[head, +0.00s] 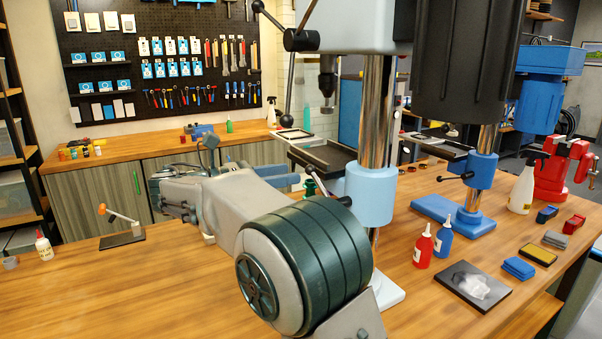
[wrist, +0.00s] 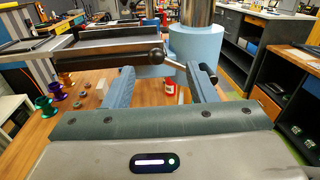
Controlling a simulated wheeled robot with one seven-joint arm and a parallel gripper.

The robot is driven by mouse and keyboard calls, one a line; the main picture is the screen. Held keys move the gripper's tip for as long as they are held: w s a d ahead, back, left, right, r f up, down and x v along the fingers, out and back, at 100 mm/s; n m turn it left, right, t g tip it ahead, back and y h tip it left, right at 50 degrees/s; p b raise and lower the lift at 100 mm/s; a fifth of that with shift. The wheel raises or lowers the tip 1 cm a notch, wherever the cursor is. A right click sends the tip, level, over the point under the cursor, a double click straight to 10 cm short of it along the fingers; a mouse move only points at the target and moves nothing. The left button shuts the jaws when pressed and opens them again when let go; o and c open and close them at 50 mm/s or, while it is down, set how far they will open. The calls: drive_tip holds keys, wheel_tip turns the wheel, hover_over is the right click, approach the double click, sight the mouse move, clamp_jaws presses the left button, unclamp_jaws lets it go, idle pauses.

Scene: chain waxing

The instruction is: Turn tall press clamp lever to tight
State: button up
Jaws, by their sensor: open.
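The tall press stands in the middle of the head view, with a bright steel column (head: 376,120) and a light blue collar (head: 369,192). The collar also shows at the top of the wrist view (wrist: 205,50). In the head view my arm partly hides the gripper and lever area.
Red and blue bottles (head: 423,247) and a dark pad (head: 474,285) are right of the press. A second, blue-based press (head: 454,218) stands behind them. Coloured spools (wrist: 46,105) sit left of my gripper. The bench's front left is mostly clear.

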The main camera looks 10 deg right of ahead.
sight(306, 171)
drive_tip(key=shift+x, duration=2.3)
clamp_jaws()
